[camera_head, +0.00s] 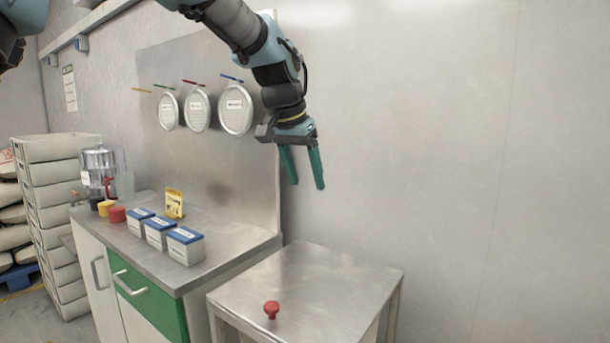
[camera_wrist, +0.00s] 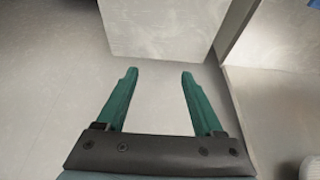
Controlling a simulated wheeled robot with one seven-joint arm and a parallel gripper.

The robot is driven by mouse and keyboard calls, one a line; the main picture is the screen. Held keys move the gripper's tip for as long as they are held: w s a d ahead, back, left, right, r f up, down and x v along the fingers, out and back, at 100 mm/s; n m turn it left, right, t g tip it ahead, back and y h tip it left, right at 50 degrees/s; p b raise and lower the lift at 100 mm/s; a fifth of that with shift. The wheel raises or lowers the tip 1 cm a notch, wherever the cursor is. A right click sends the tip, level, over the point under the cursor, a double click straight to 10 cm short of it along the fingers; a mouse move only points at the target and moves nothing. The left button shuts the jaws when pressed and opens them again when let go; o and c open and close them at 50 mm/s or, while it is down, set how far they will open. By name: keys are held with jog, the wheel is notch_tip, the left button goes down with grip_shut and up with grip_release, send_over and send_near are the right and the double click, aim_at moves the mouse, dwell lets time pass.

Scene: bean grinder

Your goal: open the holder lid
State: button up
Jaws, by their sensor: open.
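I cannot tell for certain which thing is the holder. Three small white boxes with blue lids, a far one (camera_head: 140,222), a middle one (camera_head: 160,233) and a near one (camera_head: 186,246), stand in a row on the steel counter, lids on. A red knob (camera_head: 271,309) stands on the lower steel table. My gripper (camera_head: 307,185) is open and empty, pointing down in the air above the table and right of the counter's back panel. In the wrist view its two green fingers (camera_wrist: 160,72) are apart with nothing between them.
Three round white discs (camera_head: 197,110) hang on the steel back panel (camera_head: 250,165). A clear-topped machine (camera_head: 100,165), small coloured cups (camera_head: 117,214) and a yellow sign (camera_head: 174,204) stand on the counter (camera_head: 228,240). The lower table (camera_head: 330,285) is otherwise bare. Stacked crates (camera_head: 50,190) stand at left.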

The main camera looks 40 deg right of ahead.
jog(key=shift+f, duration=0.1)
grip_shut()
dwell(0.6)
dwell(0.3)
jog(key=c, duration=1.1)
grip_release()
grip_release()
jog(key=v, duration=1)
jog(key=shift+a+r+b, duration=0.15)
jog(key=shift+r+b, duration=0.2)
jog(key=shift+b, duration=0.1)
